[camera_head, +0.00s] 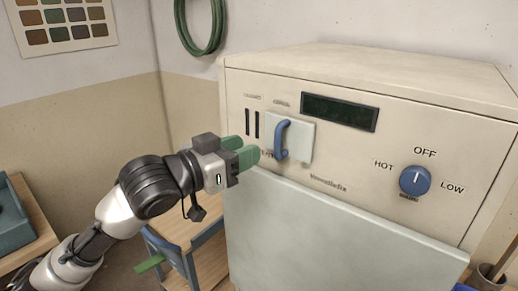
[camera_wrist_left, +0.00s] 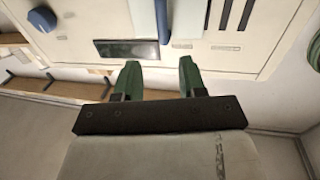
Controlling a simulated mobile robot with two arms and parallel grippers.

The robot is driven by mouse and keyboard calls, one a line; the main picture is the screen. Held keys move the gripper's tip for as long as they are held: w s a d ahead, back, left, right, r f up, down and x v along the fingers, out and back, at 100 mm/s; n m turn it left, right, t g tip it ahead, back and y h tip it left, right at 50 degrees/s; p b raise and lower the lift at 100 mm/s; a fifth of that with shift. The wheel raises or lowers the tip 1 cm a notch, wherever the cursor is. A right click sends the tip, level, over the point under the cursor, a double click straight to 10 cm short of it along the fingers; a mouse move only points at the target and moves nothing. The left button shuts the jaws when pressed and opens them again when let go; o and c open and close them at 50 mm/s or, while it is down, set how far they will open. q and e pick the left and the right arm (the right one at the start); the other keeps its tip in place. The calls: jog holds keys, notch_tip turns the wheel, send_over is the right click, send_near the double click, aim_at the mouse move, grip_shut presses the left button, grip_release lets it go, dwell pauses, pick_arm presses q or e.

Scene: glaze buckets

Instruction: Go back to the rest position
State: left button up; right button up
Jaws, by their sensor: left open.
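My left gripper (camera_head: 243,152) comes in from the left and has green fingers. It is in front of the cream machine's panel (camera_head: 236,90), just left of a blue handle (camera_head: 281,140) on a pale plate (camera_head: 301,141). In the left wrist view the two green fingers (camera_wrist_left: 156,80) stand apart with nothing between them. The blue handle (camera_wrist_left: 162,20) shows beyond the fingertips there; a gap to it seems to show. My right gripper is not in view.
The panel also has a dark display (camera_head: 340,112) and a blue knob (camera_head: 414,180) pointing near OFF. A wooden table (camera_head: 205,262) stands low at the left of the machine. A teal bin (camera_head: 12,225) is at the far left. A green hose (camera_head: 200,48) hangs on the wall.

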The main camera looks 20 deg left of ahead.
pick_arm(q)
jog(key=shift+s+a, duration=0.2)
jog(key=shift+s, duration=0.15)
